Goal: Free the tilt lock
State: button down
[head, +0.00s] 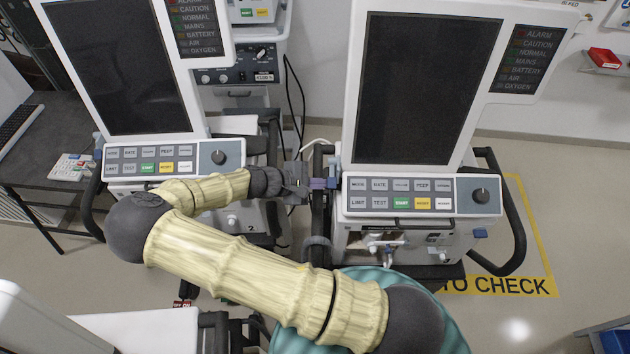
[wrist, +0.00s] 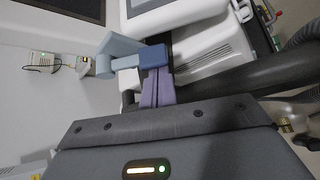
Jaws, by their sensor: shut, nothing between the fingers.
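The right ventilator (head: 412,95) has a large dark screen on a white housing, with a row of buttons and a knob below. At the left edge of its button panel is a small blue lever (head: 333,171), which looks like the tilt lock. In the wrist view the lever shows a pale blue-grey part (wrist: 120,47) and a darker blue end (wrist: 153,56). My gripper (head: 320,183) is beside it, its purple fingertips (wrist: 158,85) shut together and empty. The tips meet the darker blue end in the wrist view; whether they touch it I cannot tell.
A black handle rail (head: 319,225) runs close by my gripper. The left ventilator (head: 115,70) stands behind my forearm, with a black handle (head: 92,205) at its left. Cables hang between the two machines. Yellow floor marking (head: 545,265) lies at the right.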

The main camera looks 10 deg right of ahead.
aim_at(334, 186)
jog(key=shift+s+r+n+g+p, duration=0.2)
jog(key=shift+r+n+g+p, duration=0.15)
jog(key=shift+p, duration=0.35)
jog(key=shift+s+a+r+n+g+y+p, duration=0.1)
jog(key=shift+r+n+g+y+p, duration=0.25)
jog(key=shift+p, duration=0.25)
jog(key=shift+s+a+r+n+g+y+p, duration=0.1)
jog(key=shift+r+n+g+y+p, duration=0.1)
jog(key=shift+r+g+p, duration=0.3)
jog(key=shift+s+r+n+g+y+p, duration=0.15)
jog(key=shift+r+n+g+y+p, duration=0.1)
jog(key=shift+r+n+g+p, duration=0.5)
jog(key=r+n+g, duration=0.1)
jog(key=r+n+g+p, duration=0.1)
jog(key=g, duration=0.1)
jog(key=r+n+g+p, duration=0.1)
jog(key=g, duration=0.1)
jog(key=shift+w+d+r+y, duration=0.15)
jog(key=shift+w+y, duration=0.2)
jog(key=shift+y, duration=0.05)
jog(key=shift+r, duration=0.15)
